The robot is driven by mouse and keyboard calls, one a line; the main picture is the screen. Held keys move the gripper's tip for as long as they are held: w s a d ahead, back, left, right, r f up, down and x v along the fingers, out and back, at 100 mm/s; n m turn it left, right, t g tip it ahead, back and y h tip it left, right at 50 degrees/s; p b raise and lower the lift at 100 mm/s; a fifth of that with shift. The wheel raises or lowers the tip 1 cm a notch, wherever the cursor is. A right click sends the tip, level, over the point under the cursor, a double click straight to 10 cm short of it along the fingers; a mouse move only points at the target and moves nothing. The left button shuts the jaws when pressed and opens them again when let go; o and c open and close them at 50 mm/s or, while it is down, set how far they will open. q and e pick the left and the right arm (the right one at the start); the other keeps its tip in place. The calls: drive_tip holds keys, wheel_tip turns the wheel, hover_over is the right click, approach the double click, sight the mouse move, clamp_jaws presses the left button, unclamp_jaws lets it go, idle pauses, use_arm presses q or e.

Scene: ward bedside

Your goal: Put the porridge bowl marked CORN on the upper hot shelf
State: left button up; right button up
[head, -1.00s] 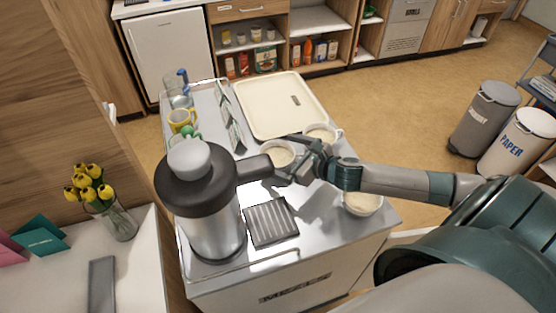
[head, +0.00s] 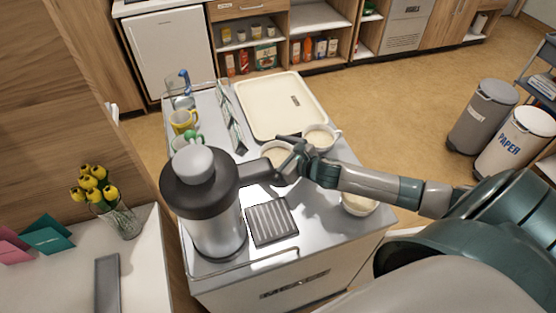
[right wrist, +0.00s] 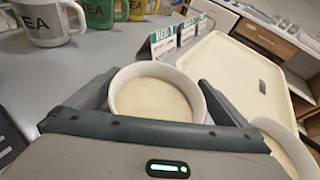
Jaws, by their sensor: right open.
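Three white bowls of pale porridge stand on the trolley top: a middle one (head: 277,153), one (head: 321,137) behind it to the right, and one (head: 358,204) nearer, partly behind my right arm. No CORN mark is readable on any of them. My right gripper (head: 288,148) is open at the middle bowl. In the right wrist view my right gripper (right wrist: 158,88) has one finger on each side of this bowl (right wrist: 155,100); contact cannot be told. The rear right bowl (right wrist: 288,148) shows beyond the right finger. My left gripper and a hot shelf are not recognisable in view.
A large urn (head: 212,215) stands close left of the gripper, its handle reaching toward it. A grey ridged grille (head: 270,222) lies in front. A cream tray (head: 250,95), standing cards (head: 234,130) and mugs (head: 182,121) are behind. Bins (head: 483,115) stand on the floor at right.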

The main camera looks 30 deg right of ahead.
drive_tip(key=c, duration=1.5)
drive_tip(key=shift+o, duration=0.2)
drive_tip(key=shift+r, duration=0.15)
drive_tip(key=shift+r+b, duration=0.5)
drive_tip(key=shift+r, duration=0.3)
wheel_tip(320, 180, up, 2)
drive_tip(key=shift+r+b, duration=0.1)
drive_tip(key=shift+b, duration=0.35)
drive_tip(key=s+d+r+b, duration=0.5)
drive_tip(key=s+d+r, duration=0.2)
drive_tip(key=s, duration=0.2)
drive_tip(key=shift+s, duration=0.15)
